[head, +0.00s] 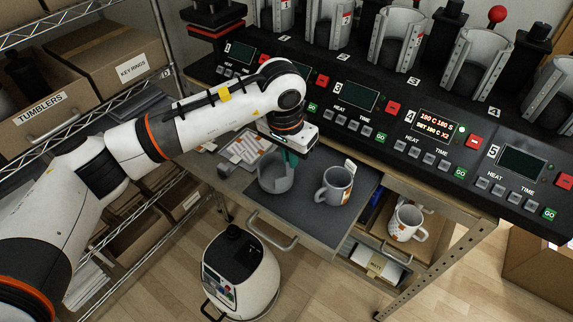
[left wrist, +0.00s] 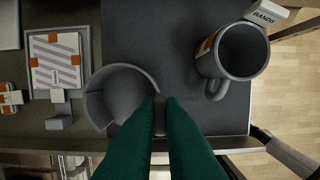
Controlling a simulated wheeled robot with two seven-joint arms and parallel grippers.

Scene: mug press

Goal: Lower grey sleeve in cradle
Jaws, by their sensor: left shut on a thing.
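A grey sleeve (head: 272,180), round and open at the top, is at the left of the dark mat in the open drawer. The left wrist view shows it from above as a curved wall (left wrist: 97,104) around a dark hollow. My left gripper (head: 289,160) comes down from above with green fingers (left wrist: 160,100) shut on the near right edge of the sleeve. The fingers hide that edge. I cannot tell a separate cradle from the sleeve, nor whether its base touches the mat. My right gripper is not in view.
A grey mug (head: 338,187) with an orange patch stands right of the sleeve, beside a "BANDS" tag (left wrist: 267,14). Patterned sheets (left wrist: 55,62) lie to the left. The press row (head: 360,115) rises behind. A white mug (head: 405,222) stands in a drawer to the right.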

